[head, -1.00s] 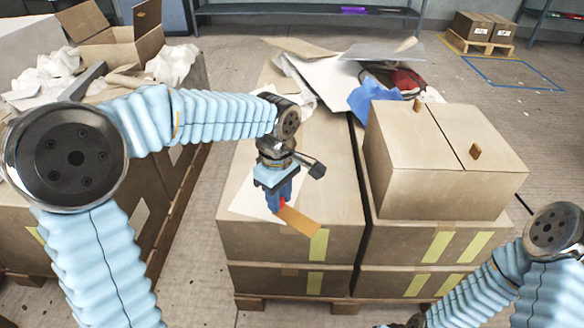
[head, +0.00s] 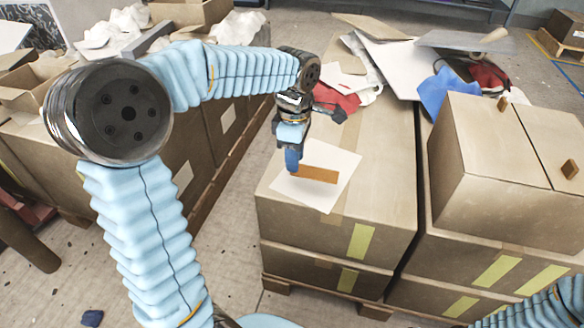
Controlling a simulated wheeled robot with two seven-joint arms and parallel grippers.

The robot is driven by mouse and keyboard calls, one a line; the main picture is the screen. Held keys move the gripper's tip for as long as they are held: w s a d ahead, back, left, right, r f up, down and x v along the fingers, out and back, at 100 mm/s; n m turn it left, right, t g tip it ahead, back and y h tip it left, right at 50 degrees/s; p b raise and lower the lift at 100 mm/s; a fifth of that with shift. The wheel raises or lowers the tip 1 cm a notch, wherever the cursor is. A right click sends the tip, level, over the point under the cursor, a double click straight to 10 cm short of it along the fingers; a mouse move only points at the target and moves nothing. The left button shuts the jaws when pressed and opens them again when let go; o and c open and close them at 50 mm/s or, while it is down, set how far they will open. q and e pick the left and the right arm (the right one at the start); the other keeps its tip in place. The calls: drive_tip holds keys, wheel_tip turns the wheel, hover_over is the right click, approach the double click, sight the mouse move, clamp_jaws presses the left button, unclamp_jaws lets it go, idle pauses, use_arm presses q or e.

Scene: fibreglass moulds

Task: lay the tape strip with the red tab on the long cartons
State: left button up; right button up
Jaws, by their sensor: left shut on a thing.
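The tape strip (head: 317,174) is a flat orange-brown band. A small bit of red shows at its left end, at my left gripper (head: 293,170). That gripper points down, shut on this end, and the strip reaches out to the right. The strip is over a white sheet (head: 332,195) on top of the long cartons (head: 380,165); I cannot tell whether it touches the sheet. The cartons are stacked on a pallet in the middle. My right gripper is out of view; only part of my right arm shows at the lower right.
A big carton with two brown tabs (head: 490,180) stands on the right stack. Sheets, a blue cloth (head: 447,93) and a red cloth (head: 336,98) lie toward the back. Open boxes and crumpled paper fill the left stack. Bare floor shows between the left and middle stacks.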

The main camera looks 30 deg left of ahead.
use_arm(q)
drive_tip(key=shift+w+a+f, duration=0.15)
drive_tip(key=shift+a+f, duration=0.25)
drive_tip(key=shift+f, duration=0.1)
drive_tip(key=shift+a+f+b, duration=0.15)
drive_tip(key=shift+f+b, duration=0.05)
drive_tip(key=shift+f, duration=0.7)
drive_tip(key=shift+a+f+b, duration=0.1)
drive_tip(key=shift+f+b, duration=0.05)
drive_tip(key=shift+f, duration=0.75)
drive_tip(key=shift+f, duration=0.15)
drive_tip(key=o, duration=1)
drive_tip(key=shift+r, duration=0.5)
wheel_tip(320, 180, up, 11)
drive_tip(key=shift+r+p, duration=0.2)
drive_tip(key=shift+p, duration=0.9)
